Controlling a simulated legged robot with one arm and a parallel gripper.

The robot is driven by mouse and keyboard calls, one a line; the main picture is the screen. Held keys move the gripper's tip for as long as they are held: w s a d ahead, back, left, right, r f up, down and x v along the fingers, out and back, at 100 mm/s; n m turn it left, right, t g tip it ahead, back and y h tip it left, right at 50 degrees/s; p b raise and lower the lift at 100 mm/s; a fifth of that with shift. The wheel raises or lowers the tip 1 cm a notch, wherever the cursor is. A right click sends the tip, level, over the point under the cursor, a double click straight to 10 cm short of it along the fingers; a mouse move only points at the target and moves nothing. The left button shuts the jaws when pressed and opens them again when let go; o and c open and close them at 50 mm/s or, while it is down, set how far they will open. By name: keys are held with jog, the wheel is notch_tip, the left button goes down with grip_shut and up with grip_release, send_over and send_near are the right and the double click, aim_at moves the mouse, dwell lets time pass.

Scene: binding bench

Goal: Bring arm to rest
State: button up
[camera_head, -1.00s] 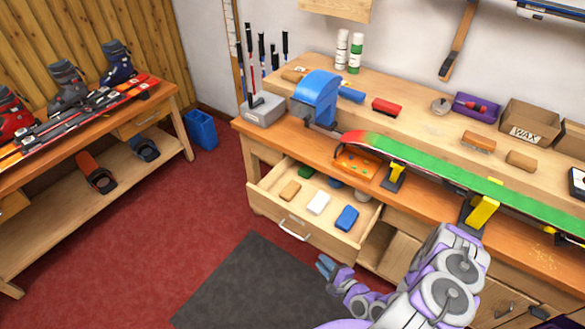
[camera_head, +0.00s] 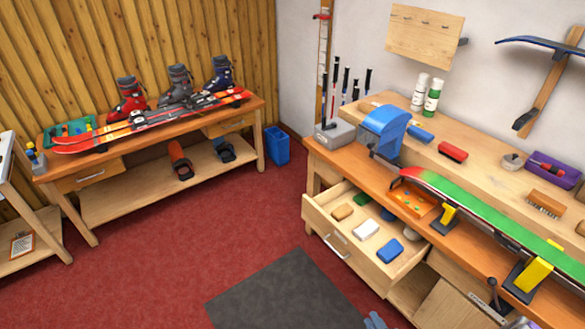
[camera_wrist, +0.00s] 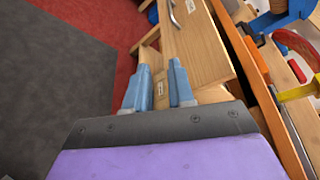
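My gripper (camera_wrist: 160,90) shows in the wrist view with two blue fingers standing apart and nothing between them. It points toward the wooden bench front, near the open drawer (camera_wrist: 196,45). In the head view only the tips of my gripper (camera_head: 375,320) show at the bottom edge, low over the floor side of the bench. The rest of my arm is mostly out of that view. The open drawer (camera_head: 338,250) holds several wax blocks, among them a white one (camera_head: 364,229) and a blue one (camera_head: 390,251).
The workbench (camera_head: 345,163) carries a green ski (camera_head: 480,208) on yellow-topped supports, a blue clamp-like tool (camera_head: 385,130) and brushes. The drawer juts out over the red carpet (camera_head: 190,240). A grey mat (camera_head: 285,290) lies in front. A boot bench (camera_head: 165,140) stands left.

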jog(key=w+d+r+n+g+h, duration=0.1)
jog(key=d+r+n+g+h, duration=0.1)
jog(key=d+r+n+g, duration=0.35)
jog(key=w+d+r+n+g+h, duration=0.2)
jog(key=d+n+g, duration=0.2)
jog(key=d+n, duration=0.3)
notch_tip(320, 180, up, 15)
jog(key=s+n+g+h, duration=0.2)
jog(key=g+h, duration=0.1)
jog(key=s+a+r+n+g, duration=0.2)
jog(key=s+a+r, duration=0.6)
jog(key=a+r, duration=0.4)
jog(key=s+a+r+n+g+y, duration=0.1)
jog(key=s+a+r+n, duration=0.1)
jog(key=s+a+r, duration=0.2)
jog(key=s+a+r+n+g+y, duration=0.1)
jog(key=s+a+r+n, duration=0.1)
jog(key=s+a+r, duration=0.3)
jog(key=s+a, duration=0.3)
jog(key=s, duration=0.4)
jog(key=shift+s+a, duration=0.35)
